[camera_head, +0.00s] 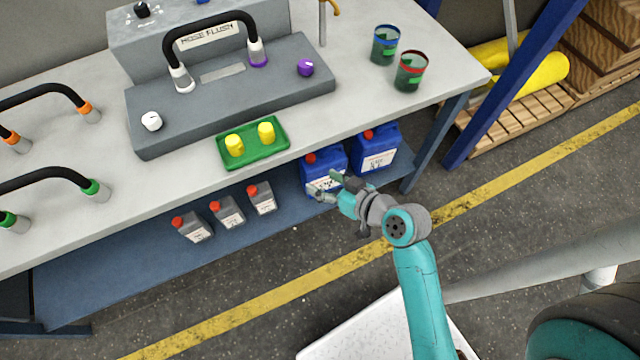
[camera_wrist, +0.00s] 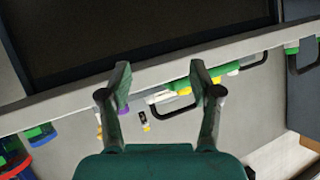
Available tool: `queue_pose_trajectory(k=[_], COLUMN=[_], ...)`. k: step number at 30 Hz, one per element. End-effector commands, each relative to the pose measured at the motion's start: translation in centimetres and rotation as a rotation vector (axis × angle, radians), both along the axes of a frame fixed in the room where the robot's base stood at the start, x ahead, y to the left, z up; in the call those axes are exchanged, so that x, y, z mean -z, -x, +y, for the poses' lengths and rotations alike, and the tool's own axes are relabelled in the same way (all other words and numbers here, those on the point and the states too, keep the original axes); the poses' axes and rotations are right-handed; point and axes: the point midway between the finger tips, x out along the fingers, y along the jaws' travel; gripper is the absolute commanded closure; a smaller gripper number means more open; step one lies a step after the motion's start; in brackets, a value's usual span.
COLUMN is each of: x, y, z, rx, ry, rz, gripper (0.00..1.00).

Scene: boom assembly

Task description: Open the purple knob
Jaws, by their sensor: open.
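The purple knob (camera_head: 306,67) sits on the right end of the grey hose flush panel (camera_head: 230,110) on the bench. A small purple patch (camera_wrist: 123,110), likely this knob, shows by the left finger in the wrist view, partly hidden. My gripper (camera_head: 327,187) is open and empty, in front of the bench's front edge and well apart from the knob. In the wrist view my gripper (camera_wrist: 161,76) has its two fingers spread with nothing between them. A white knob (camera_head: 151,121) is at the panel's left end.
A black hose (camera_head: 210,22) arches over the panel. A green tray (camera_head: 252,142) with yellow pieces lies before it. A blue-rimmed cup (camera_head: 385,45) and a red-rimmed cup (camera_head: 410,72) stand right. Blue jugs (camera_head: 376,150) sit on the lower shelf. Bench top right of the tray is clear.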

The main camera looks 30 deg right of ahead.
Motion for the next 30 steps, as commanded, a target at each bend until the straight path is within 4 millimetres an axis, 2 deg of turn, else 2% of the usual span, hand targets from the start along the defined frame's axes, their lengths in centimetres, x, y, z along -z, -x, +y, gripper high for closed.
queue_pose_trajectory(k=[15, 19, 23, 30], x=[0.1, 0.7, 1.9, 3.0], y=[0.2, 1.1, 3.8, 10.5], z=[0.0, 0.3, 0.6, 0.7], rx=[0.004, 0.025, 0.086, 0.208], ry=[0.0, 0.002, 0.011, 0.064], rz=[0.001, 0.009, 0.021, 0.012], gripper=[0.36, 0.36, 0.36, 0.36])
